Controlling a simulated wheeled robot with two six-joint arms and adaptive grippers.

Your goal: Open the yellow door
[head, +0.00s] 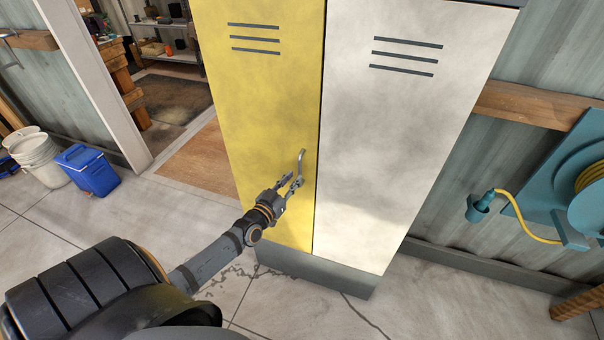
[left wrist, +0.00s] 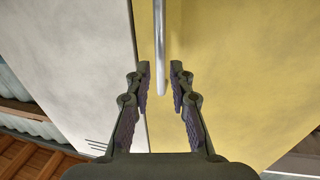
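The yellow door (head: 262,95) is the left door of a tall locker and looks closed, flush beside the white door (head: 400,130). Its grey bar handle (head: 301,168) is near the right edge, low on the door. My left gripper (head: 293,183) is at the lower part of the handle. In the left wrist view the fingers (left wrist: 160,85) are apart, with the handle (left wrist: 160,40) reaching between their tips and a gap on each side. The yellow door (left wrist: 235,60) fills the right of that view. My right gripper is not in view.
A blue cooler (head: 88,170) and white buckets (head: 35,152) stand on the floor at left. A teal hose reel (head: 565,175) with a yellow hose hangs on the right wall. The tiled floor before the locker looks clear.

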